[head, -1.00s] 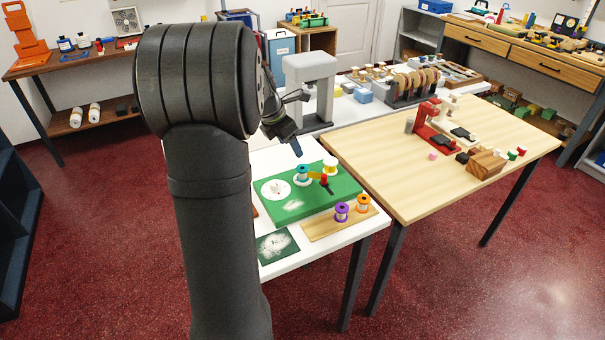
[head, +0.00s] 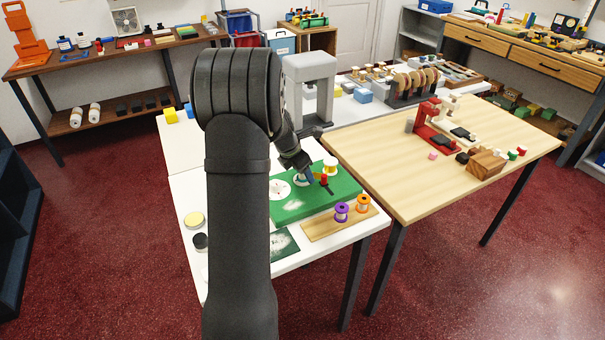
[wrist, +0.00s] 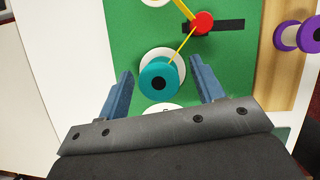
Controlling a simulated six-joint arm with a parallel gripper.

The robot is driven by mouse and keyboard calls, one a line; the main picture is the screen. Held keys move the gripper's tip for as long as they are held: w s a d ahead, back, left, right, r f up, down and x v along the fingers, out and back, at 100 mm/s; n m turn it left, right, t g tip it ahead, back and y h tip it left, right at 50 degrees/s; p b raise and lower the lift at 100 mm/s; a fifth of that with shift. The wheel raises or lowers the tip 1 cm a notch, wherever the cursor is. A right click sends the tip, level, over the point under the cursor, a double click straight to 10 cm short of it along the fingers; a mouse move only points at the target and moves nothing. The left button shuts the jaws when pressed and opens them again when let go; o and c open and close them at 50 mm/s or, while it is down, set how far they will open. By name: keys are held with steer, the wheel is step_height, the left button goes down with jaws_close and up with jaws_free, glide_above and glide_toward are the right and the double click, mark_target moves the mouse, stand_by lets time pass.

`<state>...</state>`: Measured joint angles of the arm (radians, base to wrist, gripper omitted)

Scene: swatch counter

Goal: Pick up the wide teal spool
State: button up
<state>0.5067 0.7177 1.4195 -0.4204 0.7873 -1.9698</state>
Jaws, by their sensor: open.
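The wide teal spool (wrist: 159,81) stands on the green board (wrist: 222,75), on or beside a white disc, with its round top facing the wrist camera. In the head view my gripper (head: 308,177) covers most of it. My gripper (wrist: 164,88) is open, with one blue finger on each side of the teal spool in the wrist view. Gaps show between the spool and both fingers. I cannot tell how far the fingertips are above the board.
A red knob (wrist: 202,23) with a yellow arm lies just beyond the spool. A yellow spool (head: 330,166) stands close by. Purple (head: 341,211) and orange (head: 363,203) spools stand on a wooden strip (head: 322,228) at the front right.

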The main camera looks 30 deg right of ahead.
steer(key=c, duration=1)
steer(key=shift+c, duration=0.2)
steer(key=shift+r, duration=0.1)
